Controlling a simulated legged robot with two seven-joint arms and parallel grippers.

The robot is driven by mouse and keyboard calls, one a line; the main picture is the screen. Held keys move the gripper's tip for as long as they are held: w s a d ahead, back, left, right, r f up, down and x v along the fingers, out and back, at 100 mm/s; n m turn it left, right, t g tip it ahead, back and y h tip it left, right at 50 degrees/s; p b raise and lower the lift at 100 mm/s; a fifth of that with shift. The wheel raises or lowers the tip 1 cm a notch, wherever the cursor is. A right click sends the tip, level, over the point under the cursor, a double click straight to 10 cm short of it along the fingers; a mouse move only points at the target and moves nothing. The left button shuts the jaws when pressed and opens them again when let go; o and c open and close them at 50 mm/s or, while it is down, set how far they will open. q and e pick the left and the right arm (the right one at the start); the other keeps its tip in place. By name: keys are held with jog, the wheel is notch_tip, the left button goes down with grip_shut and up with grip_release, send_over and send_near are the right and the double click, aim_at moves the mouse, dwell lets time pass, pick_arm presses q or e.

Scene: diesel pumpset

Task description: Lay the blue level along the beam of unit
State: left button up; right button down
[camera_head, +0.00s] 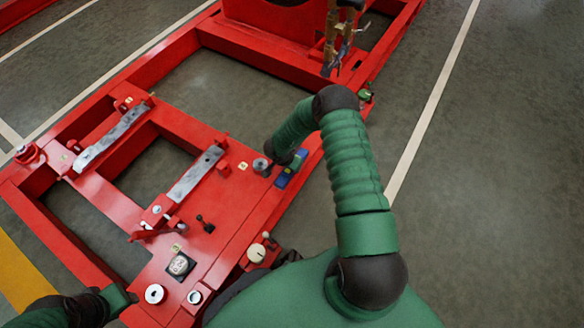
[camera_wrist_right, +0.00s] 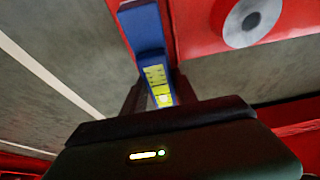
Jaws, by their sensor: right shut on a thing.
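The blue level (camera_head: 289,171) is near the right edge of the red frame beam (camera_head: 262,200) in the head view. In the right wrist view the blue level (camera_wrist_right: 141,30) shows a yellow-green vial window and points away from the gripper, beside a red edge. My right gripper (camera_wrist_right: 157,92) is shut on the level, with a dark finger at each side. In the head view my right forearm comes down to the level from above and partly hides that gripper. I cannot tell whether the level touches the beam. Part of my left arm shows at the lower left; its gripper is not seen.
Two grey metal bars (camera_head: 112,138) (camera_head: 196,173) lie on the red frame. A round gauge (camera_head: 181,265), several knobs and round fittings (camera_head: 155,293) stand on it. The frame has open gaps. The floor at right (camera_head: 500,190) is clear.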

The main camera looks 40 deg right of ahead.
jog(key=c, duration=1)
grip_release()
jog(key=shift+o, duration=0.2)
jog(key=shift+r, duration=0.15)
jog(key=w+a+r+n+t+y+p, duration=0.1)
jog(key=w+a+r+n+t+p, duration=0.1)
jog(key=a+r, duration=0.45)
jog(key=w+a+r+n+t+y+p, duration=0.1)
jog(key=a+r+n+p, duration=0.2)
jog(key=r, duration=0.7)
jog(key=w+a+r+n+t+p, duration=0.2)
jog(key=a+r, duration=0.3)
jog(key=r, duration=0.3)
jog(key=s+a+r+n+g+y, duration=0.1)
jog(key=s+a+r+n+y, duration=0.3)
jog(key=s+a+r, duration=0.45)
jog(key=s+d+r+n+g+h, duration=0.1)
jog(key=s+r+n+g, duration=0.1)
jog(key=s, duration=0.9)
jog(key=shift+s+n+g+h, duration=0.15)
jog(key=shift+n+g+h, duration=0.2)
jog(key=shift+n, duration=0.55)
